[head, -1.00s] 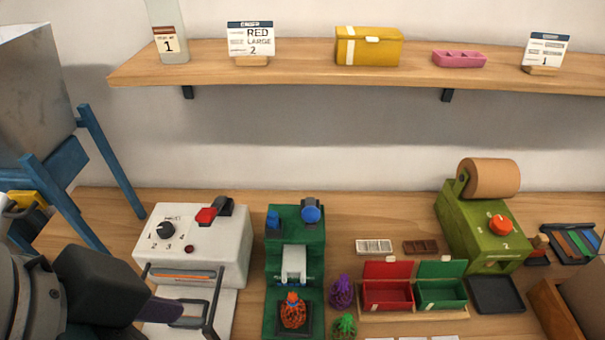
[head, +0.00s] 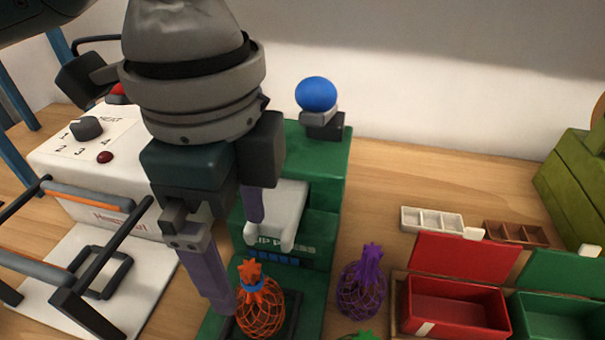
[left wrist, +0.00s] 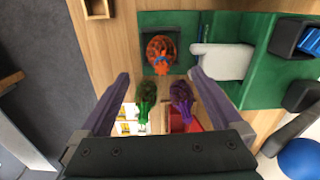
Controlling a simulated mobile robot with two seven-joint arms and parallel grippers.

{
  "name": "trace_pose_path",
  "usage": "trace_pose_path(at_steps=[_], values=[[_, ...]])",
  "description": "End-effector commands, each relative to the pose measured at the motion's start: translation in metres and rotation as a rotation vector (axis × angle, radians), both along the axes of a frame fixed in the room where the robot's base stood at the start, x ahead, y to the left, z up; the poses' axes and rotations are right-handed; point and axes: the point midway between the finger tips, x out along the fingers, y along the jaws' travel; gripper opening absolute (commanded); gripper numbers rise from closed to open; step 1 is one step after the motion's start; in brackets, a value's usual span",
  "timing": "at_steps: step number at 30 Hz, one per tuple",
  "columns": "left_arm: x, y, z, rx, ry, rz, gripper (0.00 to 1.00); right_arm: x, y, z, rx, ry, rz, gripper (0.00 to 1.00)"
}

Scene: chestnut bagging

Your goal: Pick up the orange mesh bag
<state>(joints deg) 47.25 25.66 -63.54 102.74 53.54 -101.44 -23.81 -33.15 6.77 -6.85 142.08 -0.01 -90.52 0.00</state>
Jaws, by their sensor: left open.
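The orange mesh bag (head: 262,312) stands on the dark plate at the front of the green clip press (head: 328,190). Its tied neck shows a blue band. It also shows in the left wrist view (left wrist: 158,45), beyond my fingertips. My left gripper (head: 238,262) is open, its purple fingers pointing down above and just behind the bag, to its left. In the left wrist view the open fingers (left wrist: 160,76) have nothing between them at the tips. I cannot tell the exact gap to the bag. My right gripper is not in view.
A purple mesh bag (head: 360,292) stands right of the press, with a green one (head: 358,336) at the bottom edge. A red box (head: 455,302) and a green box (head: 550,316) lie further right. The white heat sealer (head: 95,150) with raised handles is left.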

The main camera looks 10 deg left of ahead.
Motion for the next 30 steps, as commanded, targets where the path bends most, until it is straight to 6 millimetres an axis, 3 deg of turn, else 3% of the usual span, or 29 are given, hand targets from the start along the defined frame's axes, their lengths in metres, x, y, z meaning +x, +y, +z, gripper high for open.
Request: trace_pose_path(at_steps=[3,11,18,28,30], values=[[-0.001,0.001,-0.021,0.003,0.005,0.001,1.00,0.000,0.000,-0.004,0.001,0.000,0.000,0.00],[0.000,-0.001,-0.047,0.000,0.003,0.001,1.00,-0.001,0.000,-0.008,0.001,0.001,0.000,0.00],[0.004,-0.003,-0.084,0.000,0.002,0.001,1.00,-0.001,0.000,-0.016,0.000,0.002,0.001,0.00],[0.004,-0.003,-0.090,0.000,-0.002,-0.001,1.00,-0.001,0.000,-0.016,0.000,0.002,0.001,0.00],[0.004,-0.003,-0.090,0.000,-0.001,-0.001,0.92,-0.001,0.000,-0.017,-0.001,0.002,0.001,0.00]])
